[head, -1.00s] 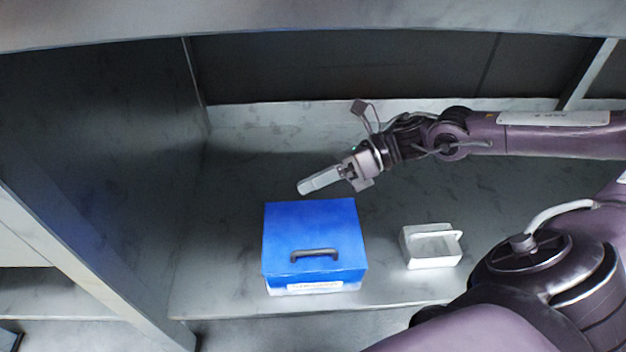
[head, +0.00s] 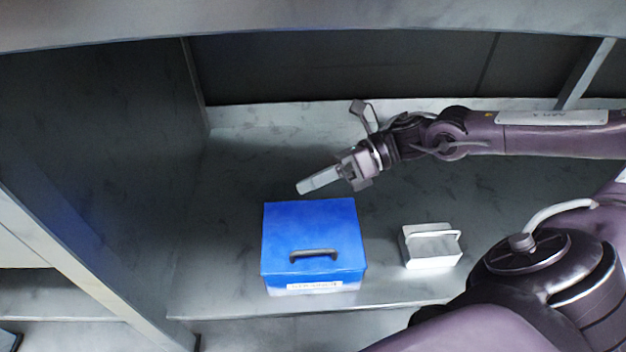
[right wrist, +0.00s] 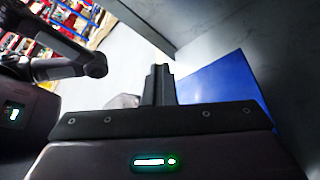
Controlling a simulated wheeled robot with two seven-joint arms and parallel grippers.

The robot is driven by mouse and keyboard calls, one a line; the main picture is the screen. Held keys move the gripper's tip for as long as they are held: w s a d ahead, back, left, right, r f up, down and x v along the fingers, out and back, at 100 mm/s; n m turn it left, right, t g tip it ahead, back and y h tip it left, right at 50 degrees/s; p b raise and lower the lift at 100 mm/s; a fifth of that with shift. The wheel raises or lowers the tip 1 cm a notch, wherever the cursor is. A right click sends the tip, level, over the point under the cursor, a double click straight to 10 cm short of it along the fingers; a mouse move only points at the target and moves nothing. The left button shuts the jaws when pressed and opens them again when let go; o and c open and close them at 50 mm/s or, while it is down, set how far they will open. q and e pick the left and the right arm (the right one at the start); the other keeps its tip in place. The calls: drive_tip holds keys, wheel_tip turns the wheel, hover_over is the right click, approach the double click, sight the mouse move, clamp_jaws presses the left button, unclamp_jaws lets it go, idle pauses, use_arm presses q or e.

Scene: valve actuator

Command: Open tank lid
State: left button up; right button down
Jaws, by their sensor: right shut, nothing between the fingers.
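A blue box, the tank (head: 330,272), stands on the grey shelf with its blue lid (head: 310,225) down and a dark handle (head: 314,254) on top near the front. A white label is on its front. My right gripper (head: 302,188) is shut and empty behind the lid's back edge, apart from the handle, with its fingers pointing left. In the right wrist view the shut fingers (right wrist: 160,85) show with the blue lid (right wrist: 225,85) to their right. My left gripper is not in view.
A small white container with a handle (head: 432,246) stands to the right of the tank. A dark wall (head: 110,170) closes the left side and a low ledge runs along the back. The shelf (head: 220,175) is bare left of the tank.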

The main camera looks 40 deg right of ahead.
drive_tip(key=c, duration=2.2)
unclamp_jaws()
drive_tip(key=c, duration=1.5)
unclamp_jaws()
drive_tip(key=shift+d, duration=0.1)
